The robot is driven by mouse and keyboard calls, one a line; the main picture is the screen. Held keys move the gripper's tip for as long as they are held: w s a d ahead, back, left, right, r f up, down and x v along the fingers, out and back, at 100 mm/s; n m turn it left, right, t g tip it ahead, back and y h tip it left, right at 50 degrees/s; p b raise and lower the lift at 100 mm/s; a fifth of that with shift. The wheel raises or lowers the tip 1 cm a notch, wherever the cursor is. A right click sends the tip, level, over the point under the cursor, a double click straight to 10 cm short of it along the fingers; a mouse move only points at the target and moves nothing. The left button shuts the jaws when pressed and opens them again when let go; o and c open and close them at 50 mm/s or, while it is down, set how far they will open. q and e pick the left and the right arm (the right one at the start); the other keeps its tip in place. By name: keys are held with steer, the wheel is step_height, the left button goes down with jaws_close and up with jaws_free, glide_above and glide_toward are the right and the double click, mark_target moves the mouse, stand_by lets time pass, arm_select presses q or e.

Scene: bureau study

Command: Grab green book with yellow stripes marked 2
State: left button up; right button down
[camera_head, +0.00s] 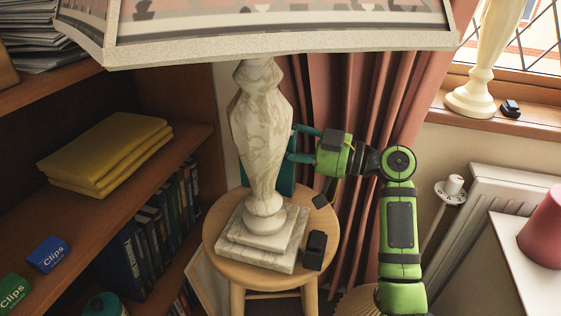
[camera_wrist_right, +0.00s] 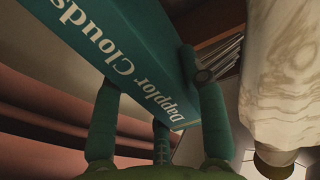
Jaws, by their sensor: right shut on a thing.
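My right gripper (camera_head: 297,144) reaches in behind the marble lamp base. It is shut on a teal-green book with white lettering "Dapplor Clouds" (camera_wrist_right: 125,62), which fills much of the right wrist view. In the head view the teal book (camera_head: 286,176) is partly hidden by the lamp. No yellow stripes or number 2 show on the part of it I see. Several dark books (camera_head: 165,222) stand in a row on the lower shelf at left; their markings are too small to read. My left gripper is not in view.
The lamp (camera_head: 262,130) stands on a round wooden stool (camera_head: 215,232), close beside my right gripper and the book. A small black object (camera_head: 315,250) lies by its base. A curtain (camera_head: 350,90) hangs behind.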

mark_target(281, 160)
steer(key=shift+f, duration=1.95)
steer(key=shift+f, duration=0.1)
steer(key=c, duration=0.7)
jaws_free()
